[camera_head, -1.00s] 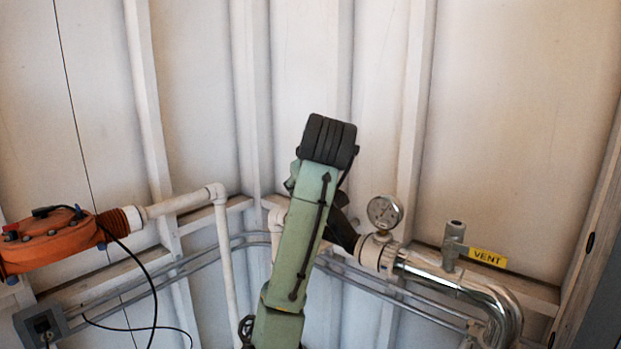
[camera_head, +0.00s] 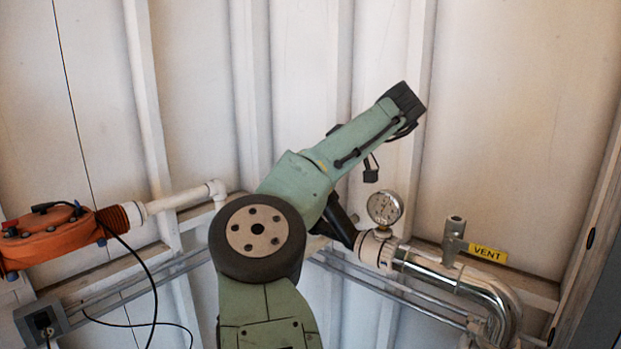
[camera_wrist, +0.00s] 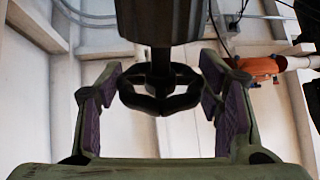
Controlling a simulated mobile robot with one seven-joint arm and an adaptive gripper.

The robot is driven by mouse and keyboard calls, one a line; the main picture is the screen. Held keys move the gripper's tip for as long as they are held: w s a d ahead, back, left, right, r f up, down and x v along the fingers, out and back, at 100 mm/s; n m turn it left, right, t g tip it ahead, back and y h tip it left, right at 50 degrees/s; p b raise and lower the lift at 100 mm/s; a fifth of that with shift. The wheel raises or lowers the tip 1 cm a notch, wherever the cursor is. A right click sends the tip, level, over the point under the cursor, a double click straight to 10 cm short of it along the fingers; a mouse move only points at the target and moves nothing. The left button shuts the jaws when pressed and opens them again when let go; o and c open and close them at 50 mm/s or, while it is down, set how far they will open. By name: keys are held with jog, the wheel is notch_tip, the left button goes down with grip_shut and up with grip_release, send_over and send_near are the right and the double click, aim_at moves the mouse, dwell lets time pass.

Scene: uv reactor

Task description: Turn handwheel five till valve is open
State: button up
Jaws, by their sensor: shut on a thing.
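In the wrist view, a dark handwheel (camera_wrist: 135,98) on a short stem lies between the two purple-padded fingers of my gripper (camera_wrist: 161,80). The stem joins a dark cylindrical body (camera_wrist: 160,22) at the top of the picture. My gripper is shut on the handwheel, one finger on each side of its rim. No number shows on the wheel. In the head view my green arm covers the middle, and neither gripper nor wheel can be made out there. How far the valve is open cannot be seen.
A pressure gauge (camera_head: 384,208) and a chrome pipe (camera_head: 440,270) with a yellow VENT label (camera_head: 487,253) stand right of my arm. An orange housing (camera_head: 48,240) with a black cable is at the left. Pale pipes and grey conduits run along the white wall.

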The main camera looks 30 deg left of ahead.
jog(key=shift+n+g, duration=0.5)
jog(key=shift+g, duration=0.9)
jog(key=shift+f+n+g, duration=0.2)
jog(key=shift+n+g, duration=0.2)
jog(key=shift+g, duration=0.7)
jog(key=o, duration=1.2)
jog(key=shift+r, duration=0.1)
jog(key=shift+c, duration=0.2)
jog(key=shift+m+t, duration=0.4)
jog(key=shift+t, duration=0.7)
